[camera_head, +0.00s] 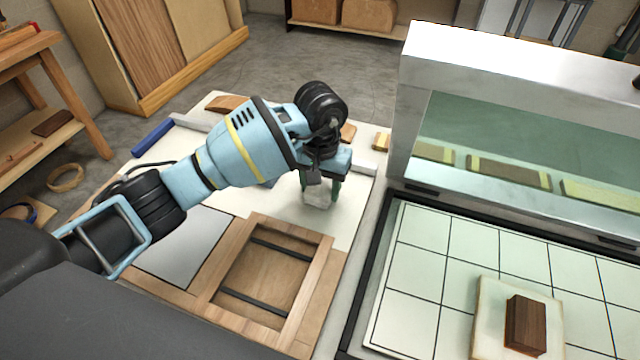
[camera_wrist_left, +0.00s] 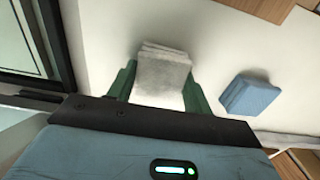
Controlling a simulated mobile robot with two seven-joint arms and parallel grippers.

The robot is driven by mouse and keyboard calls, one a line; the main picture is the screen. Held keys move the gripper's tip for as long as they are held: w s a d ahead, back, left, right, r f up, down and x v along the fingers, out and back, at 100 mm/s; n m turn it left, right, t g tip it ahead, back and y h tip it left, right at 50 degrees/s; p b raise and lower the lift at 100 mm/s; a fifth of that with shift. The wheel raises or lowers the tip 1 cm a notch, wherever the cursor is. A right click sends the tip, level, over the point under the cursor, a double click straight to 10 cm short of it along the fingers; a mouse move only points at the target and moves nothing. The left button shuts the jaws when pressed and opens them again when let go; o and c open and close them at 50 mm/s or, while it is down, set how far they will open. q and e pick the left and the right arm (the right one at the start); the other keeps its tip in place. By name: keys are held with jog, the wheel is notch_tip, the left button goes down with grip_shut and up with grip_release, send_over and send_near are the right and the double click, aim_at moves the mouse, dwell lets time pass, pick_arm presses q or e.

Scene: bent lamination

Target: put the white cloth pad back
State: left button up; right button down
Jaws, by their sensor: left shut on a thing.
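The white cloth pad (camera_wrist_left: 160,75) is a small folded stack between the green fingers of my left gripper (camera_wrist_left: 158,88). It also shows in the head view (camera_head: 318,193), below the left gripper (camera_head: 320,185), just over or on the white table top (camera_head: 352,222). I cannot tell whether the pad touches the table. My left gripper is shut on the pad. A blue folded pad (camera_wrist_left: 246,95) lies on the white surface beside it, and is mostly hidden behind my arm in the head view. My right gripper is not in view.
A wooden frame (camera_head: 325,262) and a grey sheet (camera_head: 185,245) lie in front on the table. A blue roll (camera_head: 153,137) lies at back left.

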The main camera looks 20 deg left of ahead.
aim_at(320, 187)
pick_arm(q)
jog(key=shift+f, duration=0.2)
jog(key=o, duration=0.9)
notch_tip(320, 187, up, 12)
jog(key=shift+r, duration=0.2)
jog(key=shift+f, duration=0.1)
dwell(0.3)
